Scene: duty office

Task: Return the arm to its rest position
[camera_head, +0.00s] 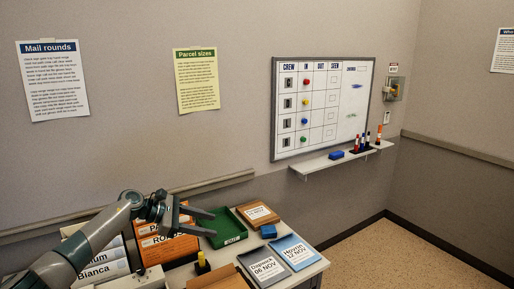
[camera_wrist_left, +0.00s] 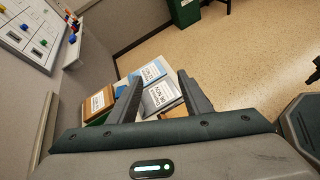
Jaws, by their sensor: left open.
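My left arm (camera_head: 85,242) reaches in from the lower left of the head view, over the desk. My left gripper (camera_head: 212,223) is open and points right, above the desk near the green tray (camera_head: 233,240). In the left wrist view its two fingers (camera_wrist_left: 158,90) stand apart with nothing held between them. Beyond them lie the grey folder (camera_wrist_left: 160,97) and the blue folder (camera_wrist_left: 150,71) on the desk. My right gripper is in neither view.
Upright binders (camera_head: 97,258) and orange boxes (camera_head: 158,240) stand beneath and beside my left arm. A yellow-topped marker (camera_head: 202,261) stands near the desk's front. A whiteboard (camera_head: 318,107) and a narrow shelf (camera_head: 340,160) are on the wall. The floor (camera_head: 420,258) at right is clear.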

